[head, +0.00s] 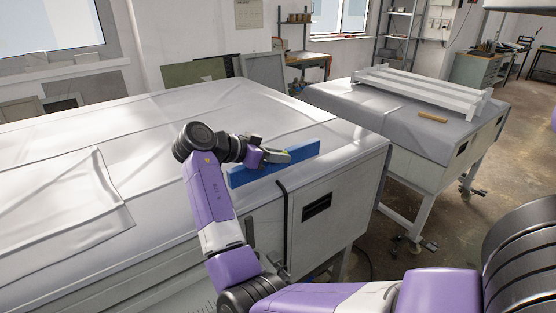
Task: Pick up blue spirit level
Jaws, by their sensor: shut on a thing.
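The blue spirit level (302,153) is a long, flat blue bar near the front right edge of the white-covered table. It stands on its narrow side and slants up to the right in the picture. My gripper (288,155) is at the level's upper edge, around its middle, and is shut on it. The fingertips are small here and partly hidden by the gripper body. I cannot tell whether the level's underside touches the table cover.
The large table (250,102) has a wrinkled white cover and a clear top. A second covered table (385,120) at the right holds a white rack (425,88) and a small yellow-brown bar (432,117). A floor gap separates the tables. Framed panels (265,69) lean behind.

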